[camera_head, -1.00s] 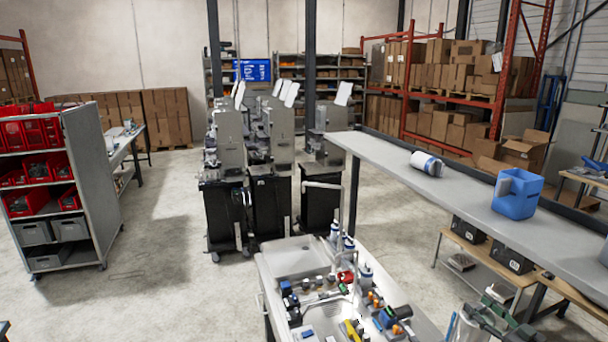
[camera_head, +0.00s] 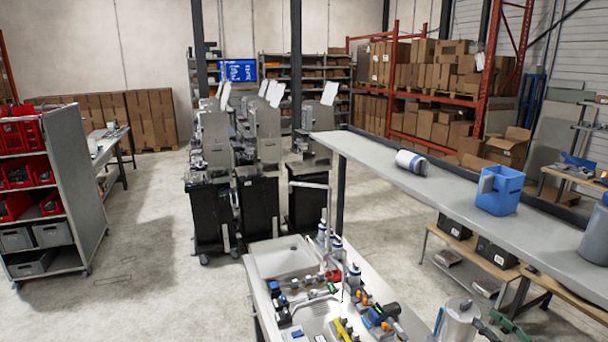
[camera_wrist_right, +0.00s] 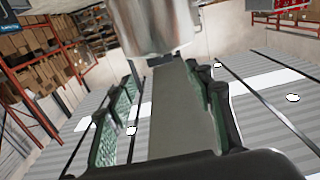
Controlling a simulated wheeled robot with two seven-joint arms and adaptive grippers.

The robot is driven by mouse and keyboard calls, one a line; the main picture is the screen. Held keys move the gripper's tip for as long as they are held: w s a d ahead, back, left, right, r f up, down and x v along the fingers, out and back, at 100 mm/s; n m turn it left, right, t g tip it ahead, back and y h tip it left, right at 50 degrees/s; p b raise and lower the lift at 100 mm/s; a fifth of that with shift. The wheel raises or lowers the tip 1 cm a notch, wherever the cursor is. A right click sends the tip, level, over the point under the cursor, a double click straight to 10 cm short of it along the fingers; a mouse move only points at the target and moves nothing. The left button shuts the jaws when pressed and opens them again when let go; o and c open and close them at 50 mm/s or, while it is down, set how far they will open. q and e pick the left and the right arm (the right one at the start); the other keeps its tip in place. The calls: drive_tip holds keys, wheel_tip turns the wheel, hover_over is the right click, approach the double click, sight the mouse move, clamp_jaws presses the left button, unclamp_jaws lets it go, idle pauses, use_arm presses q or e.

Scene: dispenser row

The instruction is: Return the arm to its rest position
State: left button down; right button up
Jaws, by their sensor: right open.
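My right gripper (camera_head: 500,328) shows at the bottom right of the head view, partly cut off by the frame edge. Its green-padded fingers are spread. In the right wrist view the gripper (camera_wrist_right: 165,108) is open, with no object clearly held between the fingers. A shiny metal cylinder (camera_head: 460,322) is just left of the gripper in the head view. A metal cylinder (camera_wrist_right: 155,22) also shows beyond the fingertips in the wrist view; I cannot tell whether it touches them. My left gripper is not in view.
A long grey counter (camera_head: 430,193) bears a blue bin (camera_head: 499,190), a white container lying on its side (camera_head: 411,162) and a grey-blue container (camera_head: 596,235). A cluttered workbench (camera_head: 283,260) stands at front centre. Open floor (camera_head: 150,270) lies left, beside the red-bin rack (camera_head: 84,185).

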sight(468, 305)
drive_tip(key=x, duration=0.8)
drive_tip(key=shift+w+a+r, duration=0.1)
drive_tip(key=shift+w+a, duration=0.05)
drive_tip(key=shift+w, duration=0.1)
drive_tip(key=shift+s+m+h+p, duration=0.2)
drive_tip(key=shift+m+h+p, duration=0.3)
drive_tip(key=shift+m+h, duration=0.15)
drive_tip(key=shift+t+h, duration=0.3)
drive_tip(key=shift+h, duration=0.05)
drive_tip(key=shift+w+m+h, duration=0.1)
drive_tip(key=shift+m+h, duration=0.25)
drive_tip(key=shift+h, duration=0.15)
drive_tip(key=shift+m+h+p, duration=0.3)
drive_tip(key=shift+m+h, duration=0.4)
drive_tip(key=shift+h, duration=0.4)
